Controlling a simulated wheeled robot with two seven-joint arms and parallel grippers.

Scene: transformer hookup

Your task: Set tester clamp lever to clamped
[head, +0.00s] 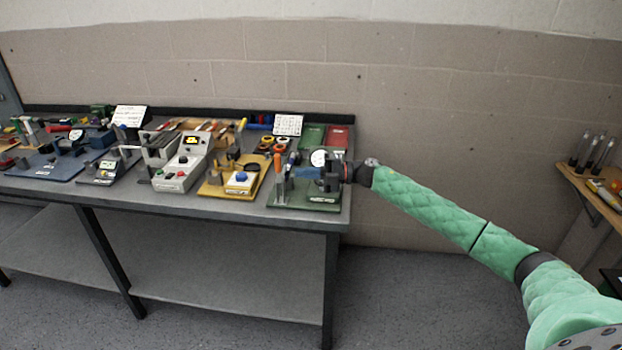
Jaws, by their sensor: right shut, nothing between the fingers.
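A green-based fixture (278,201) stands at the right end of the bench, with a round white dial (318,158) at its back. A lever with an orange handle (278,161) stands about upright at its left side; I take this as the tester clamp lever but cannot be sure. My right gripper (308,173) reaches in from the right over this fixture. It is shut and empty, a little right of the orange handle, with a small gap as far as I can tell. It hides part of the fixture. My left gripper is out of view.
To the left stand a yellow-based fixture (212,189) with a blue button, a grey control box (172,184) and blue-based fixtures (38,171). Tools and a white card (288,124) lie behind. A wooden shelf (590,193) is at far right. The floor between is clear.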

